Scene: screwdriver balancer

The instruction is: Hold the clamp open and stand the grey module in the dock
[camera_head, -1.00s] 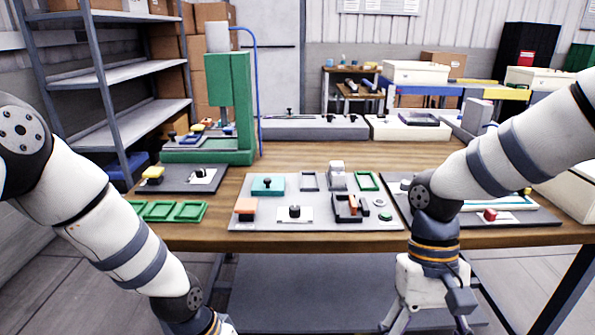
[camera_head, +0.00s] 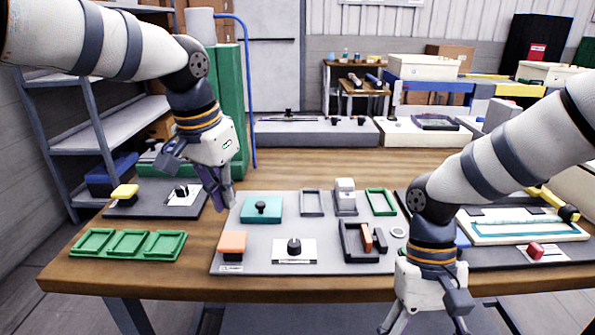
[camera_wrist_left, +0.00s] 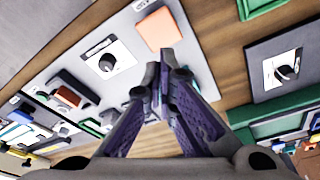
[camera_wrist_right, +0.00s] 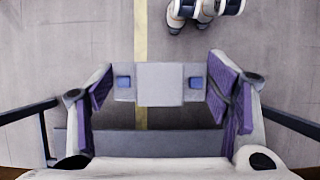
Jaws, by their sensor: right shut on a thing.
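My left gripper (camera_head: 226,203) hangs over the left edge of the grey board (camera_head: 265,225), fingers together, with nothing seen between them. In the left wrist view its fingertips (camera_wrist_left: 167,75) nearly meet near the orange block (camera_wrist_left: 158,27). My right gripper (camera_wrist_right: 160,88) is low in front of the table. Its widely spaced pads press on the sides of a grey block with blue squares, which looks like the grey module (camera_wrist_right: 160,84). An upright light-grey piece (camera_head: 345,195) stands at the board's back; I cannot tell whether it is the dock or clamp.
The board also carries a teal block (camera_head: 262,209), a black knob (camera_head: 294,246), a dark tray (camera_head: 347,245) and a green frame (camera_head: 381,202). Green trays (camera_head: 128,244) lie left. A tall green stand (camera_head: 228,110) rises behind my left arm.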

